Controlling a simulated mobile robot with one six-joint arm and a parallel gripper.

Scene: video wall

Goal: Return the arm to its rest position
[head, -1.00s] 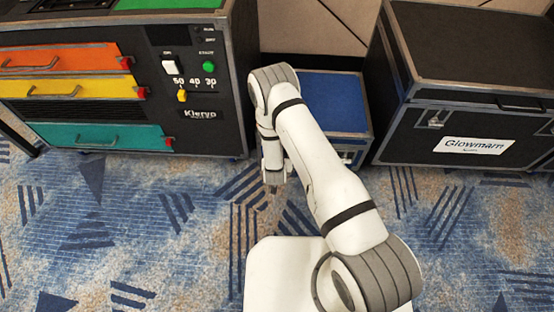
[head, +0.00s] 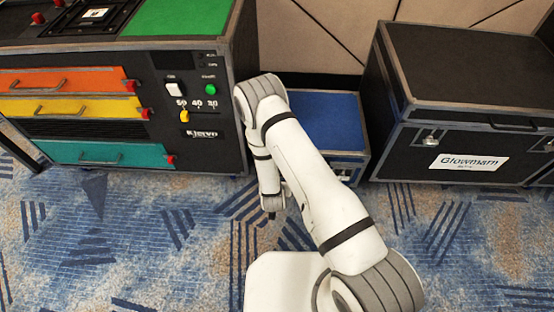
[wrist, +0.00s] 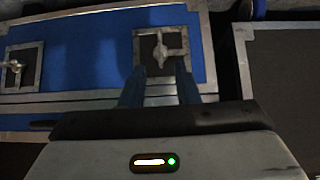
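My white arm (head: 315,190) reaches forward over the carpet and bends down at its grey elbow joint, beside the black control cabinet (head: 213,140). In the wrist view my gripper (wrist: 160,78) shows two blue fingers standing apart with nothing held between them. Beyond the fingers is a blue case (wrist: 95,50) with metal edging and recessed latches. One latch (wrist: 160,50) appears between the fingertips; I cannot tell how far away it is. In the head view the blue case (head: 325,118) stands behind my arm, and the gripper's fingers cannot be made out.
The cabinet has orange (head: 62,80), yellow (head: 70,106) and teal (head: 100,153) drawers, all looking shut. It also has a white switch (head: 174,89), a green button (head: 210,89) and a yellow slider (head: 184,115). A black Glowmam case (head: 465,60) stands at right. Patterned carpet (head: 150,240) lies open in front.

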